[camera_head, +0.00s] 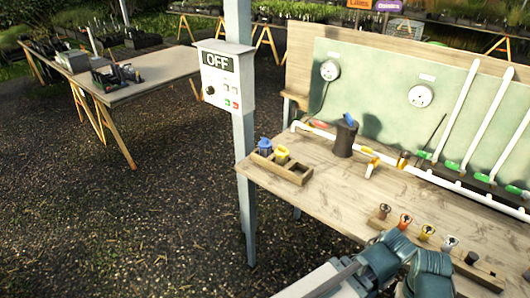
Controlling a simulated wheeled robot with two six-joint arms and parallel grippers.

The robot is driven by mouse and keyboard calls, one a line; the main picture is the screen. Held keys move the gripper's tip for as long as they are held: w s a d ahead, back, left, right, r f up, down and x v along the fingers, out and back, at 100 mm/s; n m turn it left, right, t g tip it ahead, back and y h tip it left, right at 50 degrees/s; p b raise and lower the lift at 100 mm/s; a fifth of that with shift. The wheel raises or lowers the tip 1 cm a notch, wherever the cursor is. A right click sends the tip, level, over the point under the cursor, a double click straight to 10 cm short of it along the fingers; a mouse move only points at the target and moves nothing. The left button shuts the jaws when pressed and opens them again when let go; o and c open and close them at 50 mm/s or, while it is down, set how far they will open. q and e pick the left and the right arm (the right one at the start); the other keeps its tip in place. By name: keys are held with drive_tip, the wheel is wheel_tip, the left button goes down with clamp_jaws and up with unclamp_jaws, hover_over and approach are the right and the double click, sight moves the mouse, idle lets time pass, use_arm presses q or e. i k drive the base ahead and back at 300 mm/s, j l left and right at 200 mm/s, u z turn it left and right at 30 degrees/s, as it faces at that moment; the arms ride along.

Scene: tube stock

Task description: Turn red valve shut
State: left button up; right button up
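A small red part (320,124) shows on the white pipe (303,127) at the back left of the workbench, left of the dark can. It looks like the red valve, but it is too small to tell how its handle is turned. Teal and grey links of my own arm show at the bottom right, over the bench's front edge. I see no fingertips of either gripper, and nothing of mine is near the red part.
The workbench (330,185) holds a dark can (345,138), a wooden tray (296,172) with blue and yellow items, and a wooden rack (412,238) of several coloured pieces. Green valves (452,166) and upright white pipes stand at right. A post with an OFF box (222,78) stands left.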

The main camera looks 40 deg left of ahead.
sight(317, 124)
drive_tip(key=i+j+u, duration=0.1)
drive_tip(key=u, duration=0.25)
drive_tip(key=i+u, duration=0.45)
drive_tip(key=u, duration=0.2)
